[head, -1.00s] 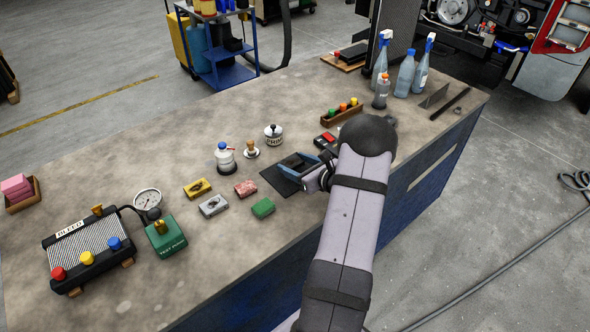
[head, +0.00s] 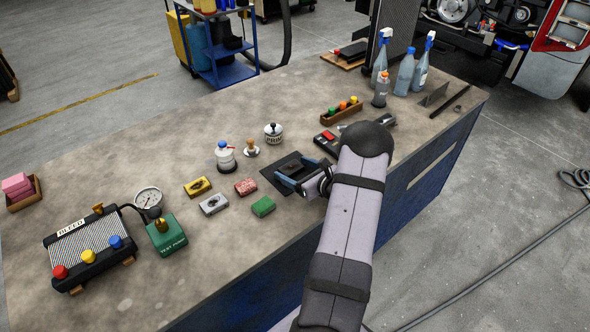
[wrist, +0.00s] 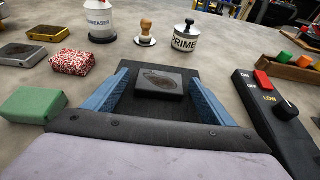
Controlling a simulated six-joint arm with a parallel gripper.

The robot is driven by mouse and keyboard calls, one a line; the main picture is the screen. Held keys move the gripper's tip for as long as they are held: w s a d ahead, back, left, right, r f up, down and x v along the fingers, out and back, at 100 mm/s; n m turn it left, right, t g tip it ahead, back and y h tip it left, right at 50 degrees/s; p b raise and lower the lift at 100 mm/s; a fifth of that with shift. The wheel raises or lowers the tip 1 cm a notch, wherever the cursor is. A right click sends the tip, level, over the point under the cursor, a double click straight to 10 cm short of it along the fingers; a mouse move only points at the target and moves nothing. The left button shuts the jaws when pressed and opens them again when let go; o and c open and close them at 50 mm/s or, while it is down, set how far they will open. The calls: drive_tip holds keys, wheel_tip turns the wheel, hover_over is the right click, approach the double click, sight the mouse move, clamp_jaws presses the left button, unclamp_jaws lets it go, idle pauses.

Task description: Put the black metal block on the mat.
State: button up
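The black metal block (head: 290,167), with a dark oval mark on top, lies flat on the black mat (head: 269,180). In the wrist view the block (wrist: 158,82) sits on the mat (wrist: 150,112) between my gripper's two blue fingers. My gripper (head: 299,174) is open, with a clear gap between each finger (wrist: 160,95) and the block. Part of the mat is hidden under my gripper.
Yellow (head: 197,187), silver (head: 213,204), red-speckled (head: 245,187) and green (head: 263,206) blocks lie left of the mat. A white bottle (head: 225,157), a wooden-handled stamp (head: 251,148) and a PRIME pot (head: 273,134) stand behind. A switch box (wrist: 272,103) is close on the right.

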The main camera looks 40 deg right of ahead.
drive_tip(key=shift+r, duration=0.15)
drive_tip(key=shift+s, duration=0.1)
drive_tip(key=b+v, duration=0.2)
drive_tip(key=v, duration=0.9)
drive_tip(key=shift+s+r+b, duration=0.15)
drive_tip(key=shift+s+b, duration=0.25)
